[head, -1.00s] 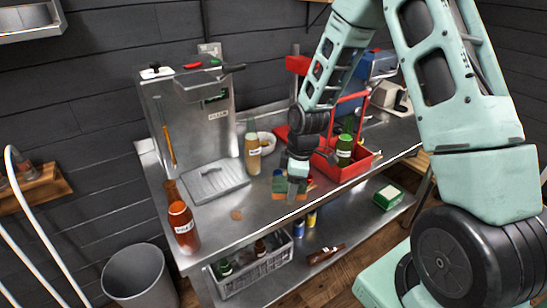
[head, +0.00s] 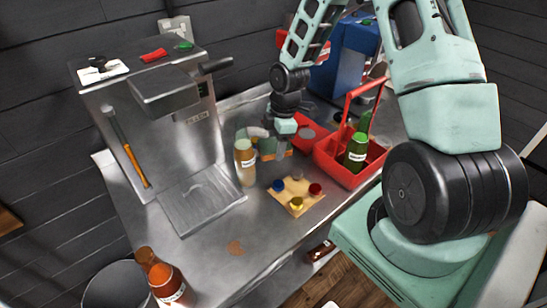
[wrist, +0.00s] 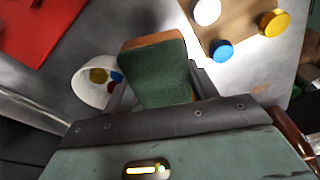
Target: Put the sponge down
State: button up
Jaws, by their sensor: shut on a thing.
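The sponge (wrist: 155,75), green with an orange-brown edge, is gripped between the two fingers of my gripper (wrist: 160,90) in the wrist view. In the head view my gripper (head: 275,148) is over the steel bench (head: 222,235), behind the board of caps and right of a pale amber bottle. The sponge (head: 268,154) shows there only partly, below the gripper. I cannot tell whether its underside touches the bench.
A wooden board (head: 290,207) holds several coloured caps. A red carrier (head: 335,171) with a green bottle (head: 357,150) stands right. The amber bottle (head: 245,165) and a white bowl (wrist: 91,94) are close by.

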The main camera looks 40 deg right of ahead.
aim_at(275, 168)
jog(key=shift+f+p, duration=0.65)
jog(key=shift+f, duration=2.7)
jog(key=shift+f, duration=0.15)
jog(key=o, duration=0.9)
jog(key=shift+o, duration=0.2)
jog(key=r, duration=0.3)
jog(key=d+r+b, duration=0.1)
jog(key=r, duration=0.3)
jog(key=r+b, duration=0.1)
jog(key=r, duration=0.3)
jog(key=shift+s+d+r, duration=0.1)
jog(key=shift+s+d, duration=0.2)
jog(key=shift+d, duration=0.05)
jog(key=shift+r, duration=0.5)
